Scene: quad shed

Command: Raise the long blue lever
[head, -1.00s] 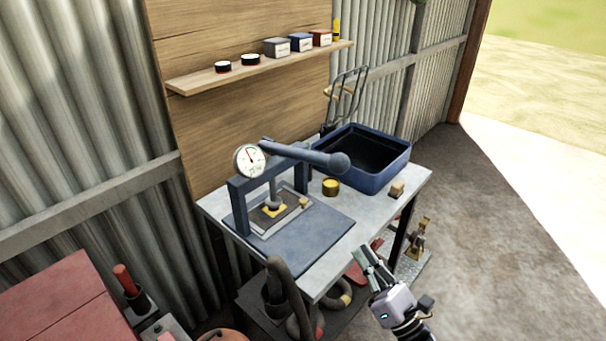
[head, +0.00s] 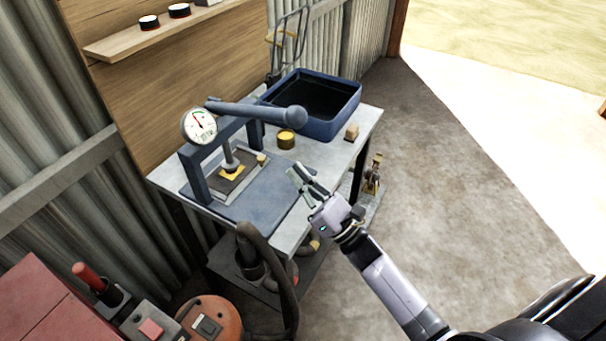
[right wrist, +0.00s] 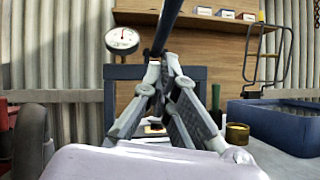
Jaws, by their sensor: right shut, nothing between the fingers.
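The long blue lever (head: 245,111) juts out to the right from the top of a blue bench press (head: 194,176) and ends in a round knob (head: 291,118). In the head view it lies close to level. My left gripper is not in view.
A round gauge (head: 199,126) sits on the press. A yellow tin (head: 286,139), a small wooden block (head: 352,131) and a blue tray (head: 333,129) stand on the bench. Red equipment (head: 40,309) stands at the lower left. The floor on the right is clear.

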